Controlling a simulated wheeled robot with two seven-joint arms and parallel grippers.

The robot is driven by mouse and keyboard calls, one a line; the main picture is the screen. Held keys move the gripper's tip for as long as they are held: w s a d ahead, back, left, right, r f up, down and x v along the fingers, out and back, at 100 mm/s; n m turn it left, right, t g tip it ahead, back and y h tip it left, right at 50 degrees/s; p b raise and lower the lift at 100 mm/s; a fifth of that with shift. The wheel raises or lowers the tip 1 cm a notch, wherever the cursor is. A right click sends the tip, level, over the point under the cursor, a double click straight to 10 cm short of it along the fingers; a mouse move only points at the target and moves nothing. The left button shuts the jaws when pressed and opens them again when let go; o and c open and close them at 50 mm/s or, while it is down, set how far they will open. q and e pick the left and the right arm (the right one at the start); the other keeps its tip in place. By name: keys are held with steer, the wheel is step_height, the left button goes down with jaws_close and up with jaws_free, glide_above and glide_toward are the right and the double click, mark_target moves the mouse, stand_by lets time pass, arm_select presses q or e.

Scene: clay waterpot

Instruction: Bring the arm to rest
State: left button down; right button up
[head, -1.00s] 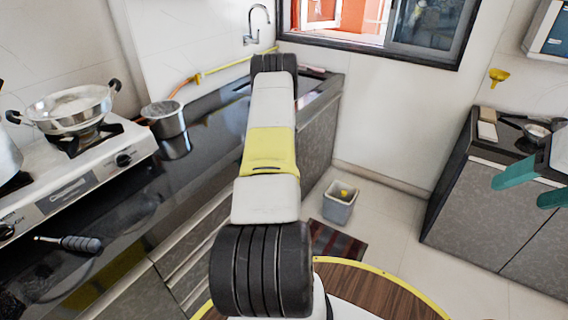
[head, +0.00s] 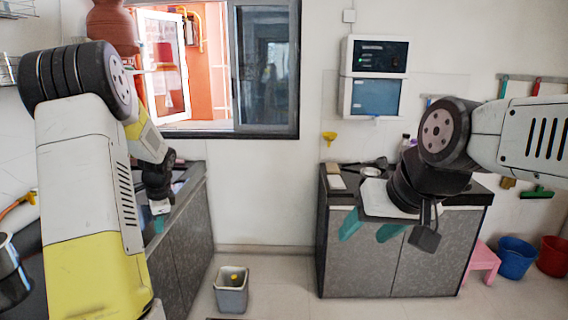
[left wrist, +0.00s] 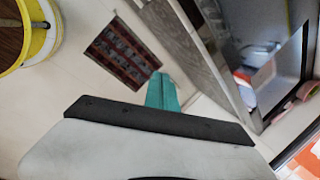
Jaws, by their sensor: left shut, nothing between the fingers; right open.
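My left gripper (head: 160,223) hangs fingers-down beside the left counter in the head view, partly hidden by its own wrist. Its teal fingers are together and empty in the left wrist view (left wrist: 163,92). My right gripper (head: 371,229) is in front of the right cabinet in the head view, its two teal fingers apart with nothing between them. A brown clay pot (head: 112,27) stands high at the upper left, beside the window, partly hidden by my left arm.
The left counter (head: 190,180) runs along the left wall. A grey bin (head: 232,292) stands on the floor between it and the right cabinet (head: 432,265). A pink stool (head: 482,262) and blue bucket (head: 515,257) are farther right.

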arm_select(q)
steer(key=s+d+r+n+t+h, duration=0.1)
steer(key=s+d+r+n, duration=0.3)
steer(key=s+d+r, duration=0.45)
steer(key=s+d+r+n+t+h, duration=0.1)
steer(key=s+d+r+n+h, duration=0.1)
steer(key=s+d, duration=0.6)
steer(key=s+d+r+n+t+h, duration=0.1)
steer(key=s+d+r+n+h, duration=0.1)
steer(key=s+d+r+n, duration=0.2)
steer(key=s+d+r, duration=0.3)
steer(key=s, duration=0.4)
steer(key=shift+d+r+n+t, duration=0.2)
steer(key=shift+d+n+t, duration=0.2)
